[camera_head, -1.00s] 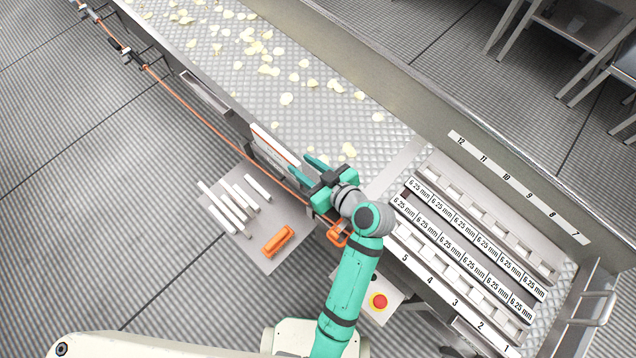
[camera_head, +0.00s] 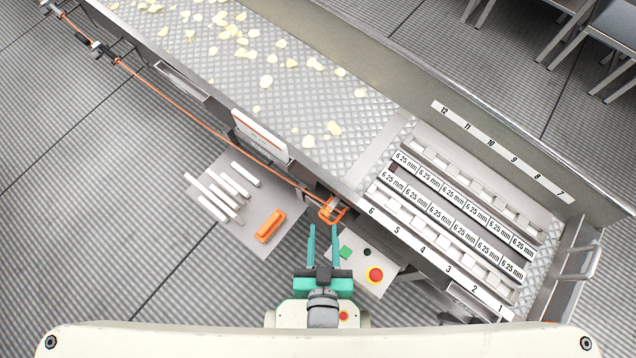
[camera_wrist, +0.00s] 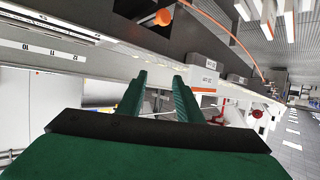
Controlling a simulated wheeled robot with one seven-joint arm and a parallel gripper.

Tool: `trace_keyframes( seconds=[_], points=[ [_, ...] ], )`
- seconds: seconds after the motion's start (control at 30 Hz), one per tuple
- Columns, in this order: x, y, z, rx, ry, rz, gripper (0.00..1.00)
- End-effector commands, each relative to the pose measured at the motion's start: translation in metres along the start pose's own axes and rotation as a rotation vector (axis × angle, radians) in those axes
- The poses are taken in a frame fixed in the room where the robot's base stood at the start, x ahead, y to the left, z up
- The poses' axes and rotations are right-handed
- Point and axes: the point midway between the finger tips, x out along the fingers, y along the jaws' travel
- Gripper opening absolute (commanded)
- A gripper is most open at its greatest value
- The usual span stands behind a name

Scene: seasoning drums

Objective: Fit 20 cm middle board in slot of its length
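Several white boards (camera_head: 217,194) of differing lengths lie side by side on a grey shelf (camera_head: 262,192) left of centre in the head view. I cannot tell which is the 20 cm middle board. The slots (camera_head: 440,225) are in the machine at right, in rows with "6.25 mm" strips and numbers along the edges. My gripper (camera_head: 323,229) is open and empty, low in the middle of the head view, right of the shelf and apart from the boards. Its two green fingers also show, parallel with a gap, in the wrist view (camera_wrist: 160,82).
An orange handle-like object (camera_head: 270,225) lies on the shelf. A control box with a red button (camera_head: 375,275) stands right of my gripper. An orange cable (camera_head: 190,112) runs along the conveyor (camera_head: 255,100), which carries scattered chips. A white panel (camera_head: 262,136) stands on its near side.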

Motion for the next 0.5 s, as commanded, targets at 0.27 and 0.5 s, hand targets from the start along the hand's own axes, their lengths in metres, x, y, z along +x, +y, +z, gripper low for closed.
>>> trace_keyframes(
  seconds=[0.27,0.5],
  points=[
    [-0.065,-0.009,-0.028,-0.011,0.107,-0.005,0.33],
    [-0.076,-0.013,-0.036,-0.011,0.134,-0.014,0.33]
  ],
)
